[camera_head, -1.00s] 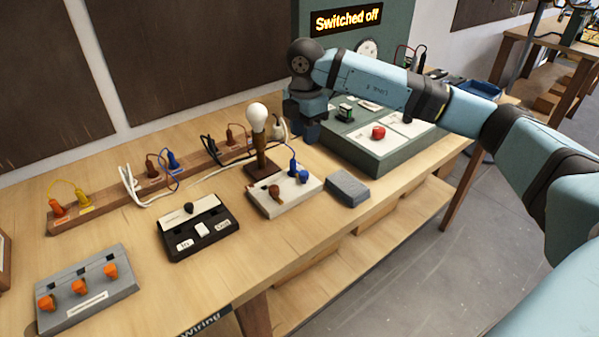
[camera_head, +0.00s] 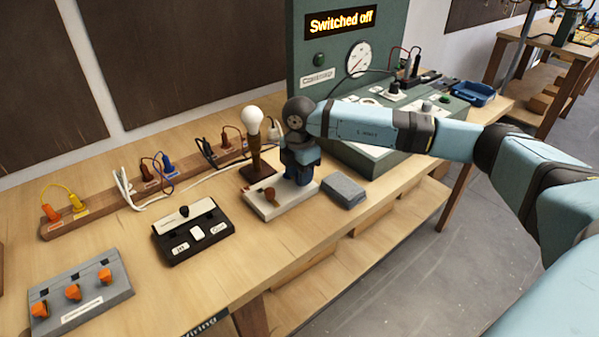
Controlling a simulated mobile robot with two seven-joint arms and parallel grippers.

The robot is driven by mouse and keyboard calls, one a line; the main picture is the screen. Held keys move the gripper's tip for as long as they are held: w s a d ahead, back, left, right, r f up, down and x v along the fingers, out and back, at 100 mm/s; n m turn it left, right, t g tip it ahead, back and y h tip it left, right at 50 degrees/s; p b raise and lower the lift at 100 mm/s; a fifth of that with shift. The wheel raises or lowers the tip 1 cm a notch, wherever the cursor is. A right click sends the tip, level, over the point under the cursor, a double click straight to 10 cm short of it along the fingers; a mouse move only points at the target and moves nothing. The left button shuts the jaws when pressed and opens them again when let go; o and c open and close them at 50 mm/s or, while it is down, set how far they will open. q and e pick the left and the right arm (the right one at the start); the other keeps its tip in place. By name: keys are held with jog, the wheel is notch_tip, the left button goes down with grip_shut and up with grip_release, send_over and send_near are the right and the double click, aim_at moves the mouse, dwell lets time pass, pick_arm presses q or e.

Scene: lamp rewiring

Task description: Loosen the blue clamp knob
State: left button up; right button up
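The white clamp block (camera_head: 277,206) sits on the bench beside the lamp, with a brown knob (camera_head: 270,195) on its left part. The blue clamp knob on its right part is hidden behind my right gripper. My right gripper (camera_head: 300,178) points down over the right part of the block, where the blue knob stood. Its fingertips are dark blue and close to the block, so I cannot tell whether they touch or enclose the knob, or whether they are open or shut. My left gripper is out of view.
A lamp with a white bulb (camera_head: 252,119) stands just left of the gripper. A grey block (camera_head: 343,190) lies to the right. A black switch box (camera_head: 195,235) is at front left. The green console (camera_head: 372,160) reads "Switched off". Cables run along the plug rail (camera_head: 130,188).

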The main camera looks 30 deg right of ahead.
jog(key=c, duration=0.6)
